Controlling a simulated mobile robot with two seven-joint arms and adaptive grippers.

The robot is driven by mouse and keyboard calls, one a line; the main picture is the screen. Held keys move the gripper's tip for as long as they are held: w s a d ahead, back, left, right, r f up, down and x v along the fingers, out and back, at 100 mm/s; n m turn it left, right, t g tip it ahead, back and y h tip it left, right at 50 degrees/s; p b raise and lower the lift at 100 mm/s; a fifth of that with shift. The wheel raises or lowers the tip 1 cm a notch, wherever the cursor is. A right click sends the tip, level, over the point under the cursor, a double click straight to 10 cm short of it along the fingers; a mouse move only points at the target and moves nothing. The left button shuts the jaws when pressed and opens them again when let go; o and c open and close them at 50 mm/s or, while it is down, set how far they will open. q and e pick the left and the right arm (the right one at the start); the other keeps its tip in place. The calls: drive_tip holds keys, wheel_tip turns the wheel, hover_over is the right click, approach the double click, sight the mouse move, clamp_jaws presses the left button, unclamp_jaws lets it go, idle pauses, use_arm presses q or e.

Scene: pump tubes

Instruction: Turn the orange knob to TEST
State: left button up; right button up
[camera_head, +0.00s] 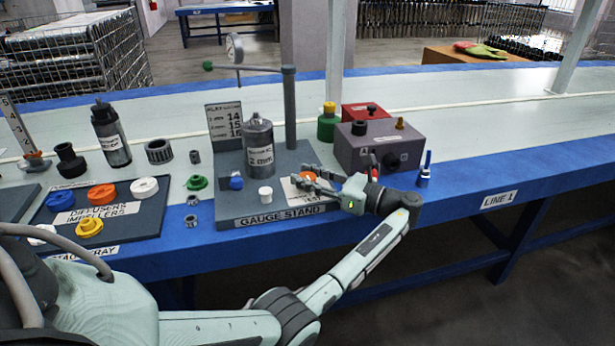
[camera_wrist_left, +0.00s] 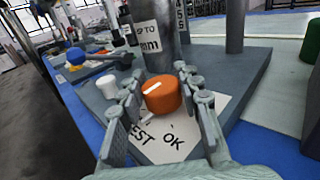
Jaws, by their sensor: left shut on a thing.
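The orange knob (camera_wrist_left: 162,95) sits on a white label plate (camera_wrist_left: 190,133) on the grey gauge stand (camera_head: 225,213). A short white line shows on the knob's top. The plate reads OK at the right and "EST" at the left, its first letter hidden by a finger. My left gripper (camera_wrist_left: 161,84) is shut on the knob, one finger on each side. In the head view my left gripper (camera_head: 302,176) reaches in from the right over the stand's front right part, and the orange knob (camera_head: 308,176) is partly hidden between its fingers. My right gripper is not in view.
A grey cylinder (camera_head: 260,150) and a post (camera_head: 290,110) rise behind. A purple-grey box (camera_head: 360,150) stands at the right, beside a blue tool (camera_head: 426,168). A parts tray (camera_head: 125,225) lies at the left.

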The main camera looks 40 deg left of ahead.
use_arm(q)
drive_tip(key=o, duration=1.2)
drive_tip(key=d, duration=0.8)
drive_tip(key=w+d, duration=0.1)
drive_tip(key=d, duration=0.3)
drive_tip(key=shift+s+f, duration=0.1)
drive_tip(key=shift+s, duration=0.05)
